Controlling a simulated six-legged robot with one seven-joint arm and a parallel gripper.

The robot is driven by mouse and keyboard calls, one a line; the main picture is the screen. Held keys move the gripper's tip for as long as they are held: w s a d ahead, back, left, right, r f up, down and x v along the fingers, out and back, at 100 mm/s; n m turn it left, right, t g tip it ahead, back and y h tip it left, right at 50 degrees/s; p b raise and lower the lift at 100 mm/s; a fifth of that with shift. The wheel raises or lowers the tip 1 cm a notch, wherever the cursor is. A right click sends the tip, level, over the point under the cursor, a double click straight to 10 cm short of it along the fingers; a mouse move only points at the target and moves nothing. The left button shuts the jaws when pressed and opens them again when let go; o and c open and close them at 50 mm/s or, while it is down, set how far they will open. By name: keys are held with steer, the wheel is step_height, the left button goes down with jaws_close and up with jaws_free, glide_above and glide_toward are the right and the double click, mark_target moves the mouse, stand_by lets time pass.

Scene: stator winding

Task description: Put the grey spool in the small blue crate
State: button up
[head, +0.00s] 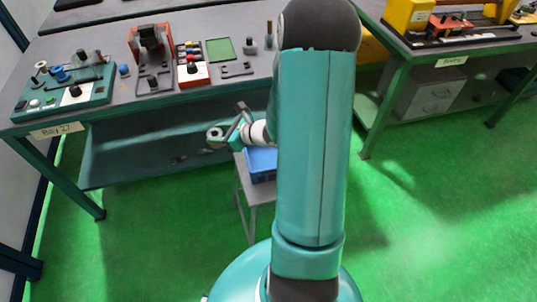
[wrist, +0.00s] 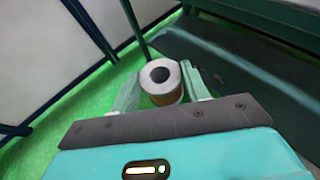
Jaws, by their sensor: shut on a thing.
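The grey spool (wrist: 161,80) sits between the two fingers of my gripper (wrist: 160,92) in the wrist view, its round end with a dark hole facing the camera and a copper-coloured side below. My gripper is shut on it. In the head view the spool (head: 215,134) shows small at the tip of my gripper (head: 222,136), in front of the bench edge. The small blue crate (head: 262,163) stands on a grey stool, below and to the right of my gripper. My arm hides the crate's right part, and its inside is mostly hidden.
A long workbench (head: 180,97) behind carries winding fixtures, a red and white box (head: 193,75) and a green pad (head: 221,49). The grey stool (head: 241,180) stands before its lower shelf. A second bench (head: 440,52) is at the right. The green floor between them is clear.

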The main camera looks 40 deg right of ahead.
steer(key=shift+w+d+f, duration=0.1)
steer(key=shift+w+d, duration=0.05)
steer(key=shift+w, duration=0.05)
steer(key=s+d+f, duration=0.4)
steer(key=d, duration=0.5)
glide_above(263, 155)
steer(key=f, duration=0.5)
steer(key=shift+w+a, duration=0.2)
steer(key=shift+a, duration=0.15)
steer(key=shift+s+d+f, duration=0.15)
steer(key=shift+d+f, duration=0.2)
steer(key=shift+f, duration=1.65)
steer(key=shift+f, duration=0.15)
steer(key=o, duration=0.7)
